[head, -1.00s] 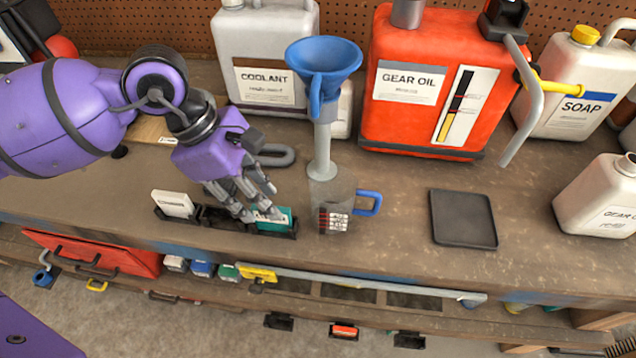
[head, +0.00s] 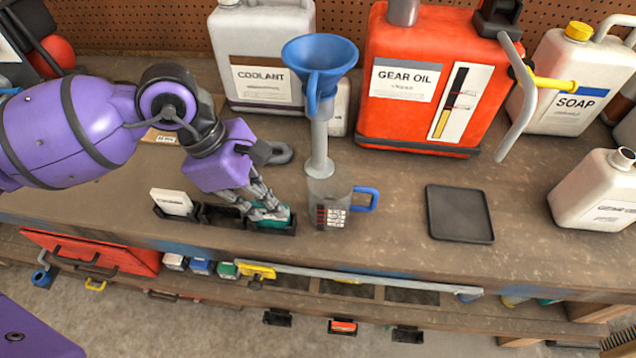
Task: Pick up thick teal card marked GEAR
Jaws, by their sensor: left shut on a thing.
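The teal card (head: 276,221) stands in the right slot of a black card holder (head: 222,216) near the bench's front edge. My left gripper (head: 270,212) is over it with its fingers shut on the card's top part, hiding most of its face and any marking. The card's lower part still sits inside the slot. A white card (head: 172,202) stands in the holder's left slot. The middle slot looks empty. My right gripper is not in view.
A clear measuring cup (head: 330,200) with a blue handle and a blue funnel (head: 320,62) stand just right of the holder. A black tray (head: 460,213) lies farther right. Behind are the coolant jug (head: 262,50) and red gear oil can (head: 420,120).

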